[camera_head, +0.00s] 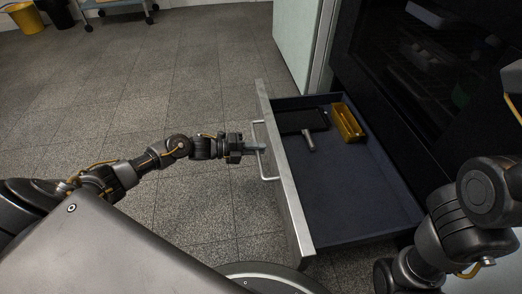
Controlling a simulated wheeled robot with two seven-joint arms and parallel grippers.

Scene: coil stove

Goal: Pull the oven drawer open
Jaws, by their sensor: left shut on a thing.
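The oven drawer (345,205) stands out from the dark stove, with its dark blue inside showing. Its pale front panel (286,180) faces left and carries a light bar handle (261,165). My left gripper (256,149) is shut on the handle, reaching it from the left. Inside the drawer, toward the far end, lie a dark flat pan or tray (301,121) with a grey handle and a yellow open box (347,122). My right arm is at the lower right, and its gripper is out of view.
The dark stove (400,80) rises behind the drawer. A pale cabinet (296,40) stands beyond the drawer's far end. The tiled floor (180,95) to the left is clear. A yellow bin (25,17) and a wheeled cart (115,5) are far off at the upper left.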

